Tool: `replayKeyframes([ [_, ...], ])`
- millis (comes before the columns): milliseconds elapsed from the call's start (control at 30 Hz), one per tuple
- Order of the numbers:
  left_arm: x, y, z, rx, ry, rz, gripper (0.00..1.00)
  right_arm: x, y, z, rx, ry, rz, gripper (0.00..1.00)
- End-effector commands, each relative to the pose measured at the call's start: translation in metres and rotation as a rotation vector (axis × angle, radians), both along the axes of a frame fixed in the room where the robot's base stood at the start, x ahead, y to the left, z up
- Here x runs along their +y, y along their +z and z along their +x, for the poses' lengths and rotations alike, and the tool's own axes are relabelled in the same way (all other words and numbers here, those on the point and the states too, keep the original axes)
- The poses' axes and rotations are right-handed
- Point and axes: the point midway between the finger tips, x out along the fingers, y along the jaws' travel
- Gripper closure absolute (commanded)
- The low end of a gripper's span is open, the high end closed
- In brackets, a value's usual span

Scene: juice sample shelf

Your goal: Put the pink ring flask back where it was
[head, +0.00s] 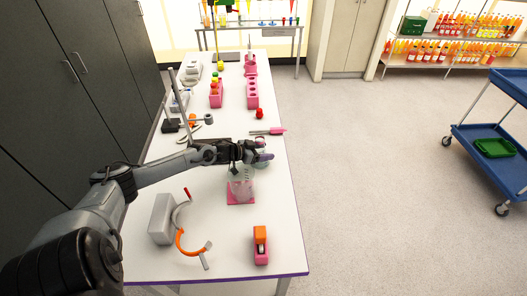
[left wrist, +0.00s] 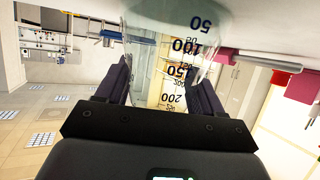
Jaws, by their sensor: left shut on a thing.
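My left gripper (head: 262,154) reaches over the table from the left, with its fingers on both sides of a clear glass flask (head: 262,161). In the left wrist view the glass (left wrist: 170,65) shows dark graduation marks upside down, between the two dark fingers (left wrist: 163,85). Its base end lies close to the white tabletop; I cannot tell whether it touches. A pink ring on it is not clear. Another clear glass vessel (head: 241,183) stands on a pink mat (head: 240,200), just in front of the gripper. My right gripper is not in view.
An orange-and-pink dispenser (head: 261,246), a grey box (head: 161,219) and an orange-grey curved tool (head: 184,240) lie on the near table (head: 225,255). A pink-handled tool (head: 276,131), a red item (head: 259,113) and pink racks (head: 252,92) lie beyond.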

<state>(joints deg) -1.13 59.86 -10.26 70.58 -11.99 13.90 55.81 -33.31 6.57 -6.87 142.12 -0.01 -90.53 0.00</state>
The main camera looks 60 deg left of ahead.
Motion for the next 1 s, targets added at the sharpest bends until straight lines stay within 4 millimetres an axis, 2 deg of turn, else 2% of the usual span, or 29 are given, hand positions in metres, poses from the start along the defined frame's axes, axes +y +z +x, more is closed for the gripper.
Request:
replayKeyframes([
  [33,0.0,0.0,0.0,0.0,0.0,0.0,0.28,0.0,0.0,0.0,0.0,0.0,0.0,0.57],
  [167,0.0,0.0,0.0,0.0,0.0,0.0,0.08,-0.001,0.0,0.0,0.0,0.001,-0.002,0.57],
  [200,0.0,0.0,0.0,0.0,0.0,0.0,0.07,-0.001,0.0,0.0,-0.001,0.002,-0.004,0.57],
  [667,0.0,0.003,-0.005,0.001,0.0,-0.001,0.07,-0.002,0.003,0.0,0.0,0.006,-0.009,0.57],
  [1000,0.004,0.018,-0.038,0.005,0.0,0.0,0.07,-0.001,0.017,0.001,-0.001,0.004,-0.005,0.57],
])
